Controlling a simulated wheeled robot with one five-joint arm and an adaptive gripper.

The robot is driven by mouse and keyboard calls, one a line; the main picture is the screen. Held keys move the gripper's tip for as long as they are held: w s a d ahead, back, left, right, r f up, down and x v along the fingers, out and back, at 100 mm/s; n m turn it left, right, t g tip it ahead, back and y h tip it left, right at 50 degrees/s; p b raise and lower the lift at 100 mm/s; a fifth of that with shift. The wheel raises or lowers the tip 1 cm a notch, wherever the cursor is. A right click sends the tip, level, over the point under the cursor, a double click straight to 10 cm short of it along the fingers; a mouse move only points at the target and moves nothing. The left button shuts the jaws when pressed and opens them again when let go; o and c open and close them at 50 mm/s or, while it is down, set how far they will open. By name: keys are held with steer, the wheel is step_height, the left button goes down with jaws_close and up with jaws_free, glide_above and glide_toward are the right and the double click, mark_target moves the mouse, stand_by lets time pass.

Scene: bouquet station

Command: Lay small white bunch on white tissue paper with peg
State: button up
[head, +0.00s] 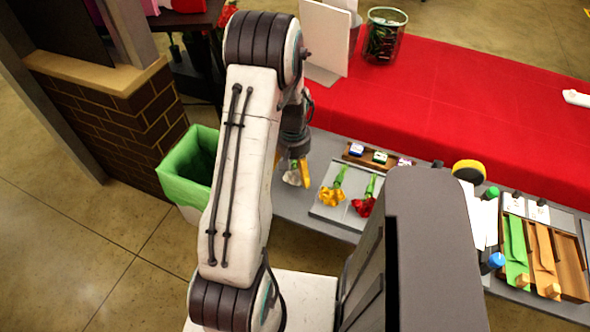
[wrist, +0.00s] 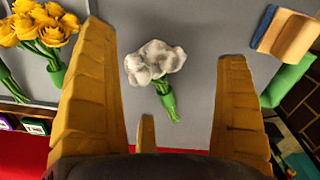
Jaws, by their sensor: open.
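The small white bunch (wrist: 155,65) lies on the grey table top, its white blooms at the top of the wrist view and its green-wrapped stems (wrist: 168,103) pointing down. In the head view the bunch (head: 292,178) is partly hidden behind my gripper (head: 301,172). My gripper is open, with its yellow fingers (wrist: 170,100) on either side of the bunch and apart from it. White sheets (head: 482,222) lie at the right of the head view, partly hidden by my dark column. I cannot tell whether one is the tissue paper with a peg.
A grey tray (head: 328,212) holds a yellow bunch (head: 334,190) and a red bunch (head: 364,203), right of the white bunch. A green-lined bin (head: 187,172) stands left. Green (head: 516,255) and orange (head: 545,262) sheets lie far right. A red-covered table (head: 440,110) is behind.

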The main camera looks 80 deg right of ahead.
steer(key=shift+s+f+p, duration=0.2)
steer(key=shift+f+p, duration=0.15)
steer(key=shift+f, duration=0.85)
steer(key=shift+s+f+p, duration=0.15)
steer(key=shift+f+p, duration=0.2)
steer(key=shift+f, duration=0.85)
steer(key=c, duration=1.3)
steer(key=shift+o, duration=0.2)
steer(key=shift+r, duration=0.15)
